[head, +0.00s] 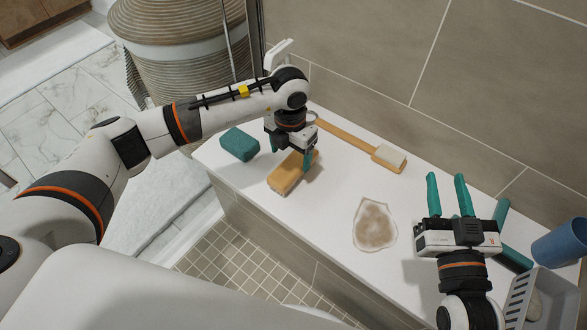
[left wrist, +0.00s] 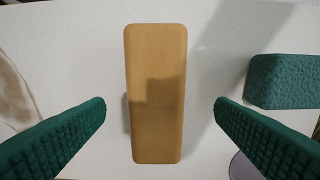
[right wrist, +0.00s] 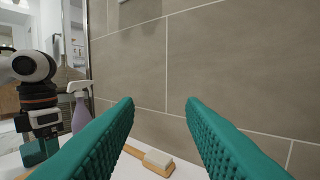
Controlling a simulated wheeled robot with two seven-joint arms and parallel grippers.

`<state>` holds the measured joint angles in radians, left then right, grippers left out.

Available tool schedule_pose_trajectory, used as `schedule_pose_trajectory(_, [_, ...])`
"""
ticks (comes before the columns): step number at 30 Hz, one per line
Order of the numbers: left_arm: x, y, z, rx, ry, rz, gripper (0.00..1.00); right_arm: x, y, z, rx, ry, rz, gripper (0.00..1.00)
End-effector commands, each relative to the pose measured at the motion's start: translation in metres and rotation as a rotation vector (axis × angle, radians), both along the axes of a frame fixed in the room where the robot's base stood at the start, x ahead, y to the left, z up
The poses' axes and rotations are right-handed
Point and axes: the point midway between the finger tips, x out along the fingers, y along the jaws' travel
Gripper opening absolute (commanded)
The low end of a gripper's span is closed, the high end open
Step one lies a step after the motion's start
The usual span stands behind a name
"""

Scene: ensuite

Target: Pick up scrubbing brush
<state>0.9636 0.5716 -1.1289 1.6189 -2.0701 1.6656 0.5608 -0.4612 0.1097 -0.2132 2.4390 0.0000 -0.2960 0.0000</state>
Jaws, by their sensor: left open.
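The scrubbing brush (head: 286,180), a tan wooden block, lies on the white ledge (head: 330,233). In the left wrist view the brush (left wrist: 157,85) runs lengthwise between the fingers, with clear gaps on both sides. My left gripper (head: 291,157) is open and just above the brush, pointing down; it also shows in the left wrist view (left wrist: 160,108). The brush's underside is hidden. My right gripper (head: 448,182) is open and empty over the right of the ledge. Its fingers (right wrist: 160,105) are wide apart in the right wrist view.
A teal sponge (head: 240,144) lies left of the brush. A long-handled brush (head: 345,136) lies along the wall. A brown stain (head: 375,224) marks the ledge. A blue cup (head: 560,243) and grey basket (head: 522,297) stand at right. A spray bottle (right wrist: 80,112) stands behind my left arm.

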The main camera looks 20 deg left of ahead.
Motion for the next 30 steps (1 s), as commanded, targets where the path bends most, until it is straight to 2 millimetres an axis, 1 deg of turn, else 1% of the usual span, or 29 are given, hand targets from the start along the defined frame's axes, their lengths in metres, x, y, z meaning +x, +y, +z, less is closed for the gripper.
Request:
schedule_pose_trajectory(5, [0.000,-0.003,-0.016,0.000,0.002,0.000,0.78,-0.002,0.003,0.017,0.034,-0.126,0.008,0.36])
schedule_pose_trajectory(9, [0.002,-0.005,-0.031,0.000,0.002,0.000,0.78,-0.008,0.005,0.038,0.072,-0.268,0.016,0.36])
schedule_pose_trajectory(15, [0.002,-0.005,-0.047,-0.001,0.001,0.001,0.78,-0.018,0.005,0.060,0.113,-0.415,0.024,0.36])
schedule_pose_trajectory(19, [0.002,-0.005,-0.051,0.000,0.001,0.000,0.78,-0.021,0.005,0.066,0.124,-0.452,0.026,0.36])
schedule_pose_trajectory(26, [0.002,-0.005,-0.051,0.000,0.001,0.000,0.78,-0.021,0.005,0.066,0.125,-0.455,0.026,0.36])
schedule_pose_trajectory(30, [0.002,-0.005,-0.050,0.000,0.001,0.000,0.55,-0.021,0.005,0.066,0.125,-0.454,0.026,0.36])
